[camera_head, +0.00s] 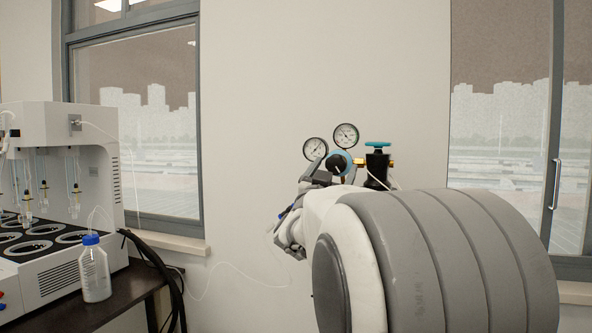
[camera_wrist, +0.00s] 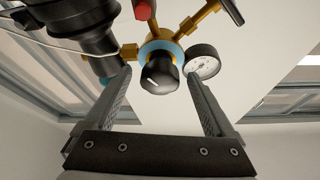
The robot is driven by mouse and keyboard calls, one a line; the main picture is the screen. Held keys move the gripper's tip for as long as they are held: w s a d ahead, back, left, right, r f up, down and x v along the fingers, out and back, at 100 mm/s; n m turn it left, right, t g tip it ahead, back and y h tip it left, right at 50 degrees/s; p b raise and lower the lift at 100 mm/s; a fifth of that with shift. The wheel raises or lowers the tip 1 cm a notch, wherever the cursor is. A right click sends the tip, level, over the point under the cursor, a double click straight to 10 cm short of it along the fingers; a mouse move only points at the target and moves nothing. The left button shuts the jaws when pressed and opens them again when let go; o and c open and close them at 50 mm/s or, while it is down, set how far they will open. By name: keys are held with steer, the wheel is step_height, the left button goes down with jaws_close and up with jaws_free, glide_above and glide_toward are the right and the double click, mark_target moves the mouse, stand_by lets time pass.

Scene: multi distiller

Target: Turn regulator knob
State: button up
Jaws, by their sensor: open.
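The regulator knob is a black round knob on a light-blue ringed body. In the head view the knob (camera_head: 337,163) shows just below the two gauges, partly behind my arm. In the wrist view the knob (camera_wrist: 159,76) lies between and just beyond my open fingers. My gripper (camera_wrist: 155,85) has a finger on each side of it, with a gap on both sides. Contact with the knob is not visible. In the head view my gripper (camera_head: 322,172) is mostly hidden by my own wrist and arm.
Two pressure gauges (camera_head: 346,136) (camera_head: 315,149) sit above the knob; one gauge (camera_wrist: 203,61) is close to my right finger in the wrist view. A black valve with a teal handle (camera_head: 378,144) stands at right. The distiller (camera_head: 60,170) and a blue-capped bottle (camera_head: 94,270) are at left.

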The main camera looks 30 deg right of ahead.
steer(key=v, duration=1.7)
steer(key=shift+s, duration=0.2)
steer(key=shift+a, duration=0.2)
